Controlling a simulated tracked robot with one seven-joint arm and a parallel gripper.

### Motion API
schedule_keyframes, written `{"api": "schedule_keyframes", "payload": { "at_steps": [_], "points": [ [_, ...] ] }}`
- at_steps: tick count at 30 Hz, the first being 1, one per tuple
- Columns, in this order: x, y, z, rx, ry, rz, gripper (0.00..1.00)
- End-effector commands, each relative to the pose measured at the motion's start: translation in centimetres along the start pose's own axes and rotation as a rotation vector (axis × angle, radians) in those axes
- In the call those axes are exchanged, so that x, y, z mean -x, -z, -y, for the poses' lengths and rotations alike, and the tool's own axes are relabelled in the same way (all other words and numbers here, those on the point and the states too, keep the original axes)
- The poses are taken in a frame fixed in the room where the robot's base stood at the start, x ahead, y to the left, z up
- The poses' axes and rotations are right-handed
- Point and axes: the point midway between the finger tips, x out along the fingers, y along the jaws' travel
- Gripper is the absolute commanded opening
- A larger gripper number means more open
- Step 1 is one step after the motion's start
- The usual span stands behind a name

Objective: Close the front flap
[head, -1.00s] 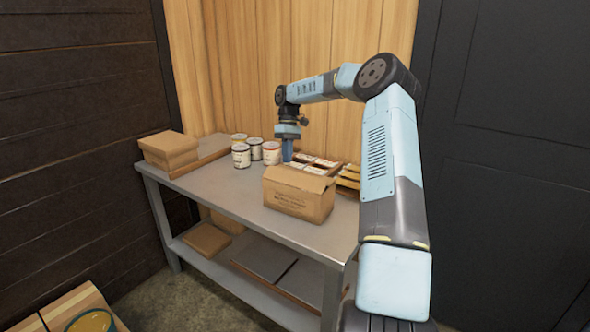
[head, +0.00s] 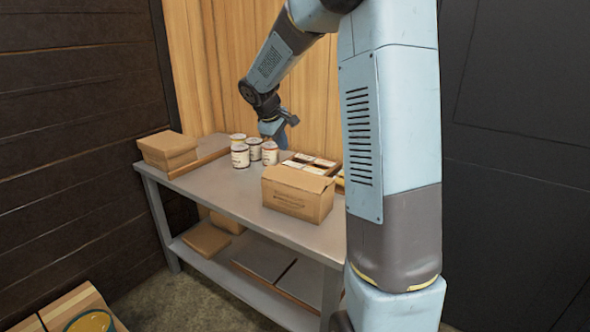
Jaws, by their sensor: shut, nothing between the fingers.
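Small light-topped items show in compartments behind this flap. My gripper (head: 281,137) is shut and empty. It is above and behind the box, to its left in the picture, near the cans and apart from the flap. Its fingertips are small and partly hidden by its own body.
Several labelled cans (head: 240,156) stand left of the box. A closed brown box (head: 168,150) sits at the table's far left. A wood-plank wall (head: 225,75) rises behind the table. The table's left front is clear. The lower shelf holds flat boxes (head: 207,240).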

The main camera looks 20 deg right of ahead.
Motion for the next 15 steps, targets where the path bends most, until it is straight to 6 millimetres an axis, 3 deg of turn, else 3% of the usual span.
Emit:
{"api": "schedule_keyframes", "payload": {
  "at_steps": [8, 15],
  "points": [
    [0.5, -0.9, 0.2, 0.003, -0.034, -0.030, 0.00],
    [-2.7, -0.8, 0.1, 0.005, -0.031, -0.027, 0.00]
  ]
}}
